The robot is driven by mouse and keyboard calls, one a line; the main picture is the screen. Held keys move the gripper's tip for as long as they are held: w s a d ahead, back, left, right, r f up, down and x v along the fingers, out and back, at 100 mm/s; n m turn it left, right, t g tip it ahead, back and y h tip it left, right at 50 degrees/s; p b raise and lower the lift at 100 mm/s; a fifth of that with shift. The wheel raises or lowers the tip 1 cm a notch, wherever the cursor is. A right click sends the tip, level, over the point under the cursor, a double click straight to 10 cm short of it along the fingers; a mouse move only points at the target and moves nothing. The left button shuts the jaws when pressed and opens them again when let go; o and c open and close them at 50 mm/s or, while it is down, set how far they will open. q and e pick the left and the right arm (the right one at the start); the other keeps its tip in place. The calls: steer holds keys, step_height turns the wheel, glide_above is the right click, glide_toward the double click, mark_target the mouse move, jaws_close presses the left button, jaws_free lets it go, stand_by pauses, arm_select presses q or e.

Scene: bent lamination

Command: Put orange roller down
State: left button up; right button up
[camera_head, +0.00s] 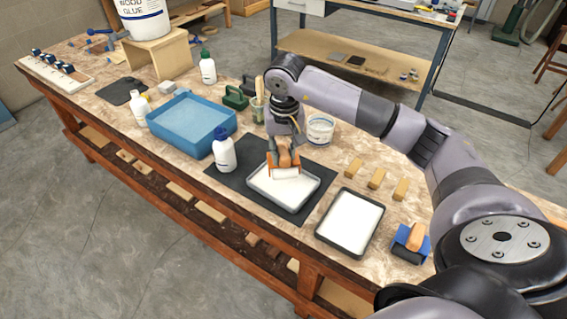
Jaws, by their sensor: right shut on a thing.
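The orange roller (285,161) has an orange frame and a pale sleeve. It is at the far side of a grey tray (256,189) with white contents, which sits on a black mat (222,184). My right gripper (284,142) points down and is shut on the orange roller. The sleeve is over the white contents; I cannot tell whether it touches them. The fingers are partly hidden behind the roller and the wrist. My left gripper is not in view.
A white bottle (224,152) stands left of the tray. A blue bin (180,138) is further left. A white bucket (320,130) stands behind on the right. A second tray (321,235), wooden blocks (377,178) and a blue tool with an orange handle (413,240) lie on the right.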

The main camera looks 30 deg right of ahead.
mark_target(284, 170)
step_height(284, 170, down, 5)
steer(key=shift+f+p, duration=0.15)
steer(key=shift+p, duration=0.25)
steer(key=shift+f+b, duration=0.3)
steer(key=shift+b, duration=0.1)
steer(key=shift+o, duration=0.2)
steer(key=shift+s+f+b, duration=0.2)
steer(key=shift+f+b, duration=0.15)
steer(key=shift+b, duration=0.05)
steer(key=o, duration=0.6)
steer(key=shift+s+a, duration=0.1)
steer(key=o, duration=0.4)
steer(key=shift+f, duration=0.15)
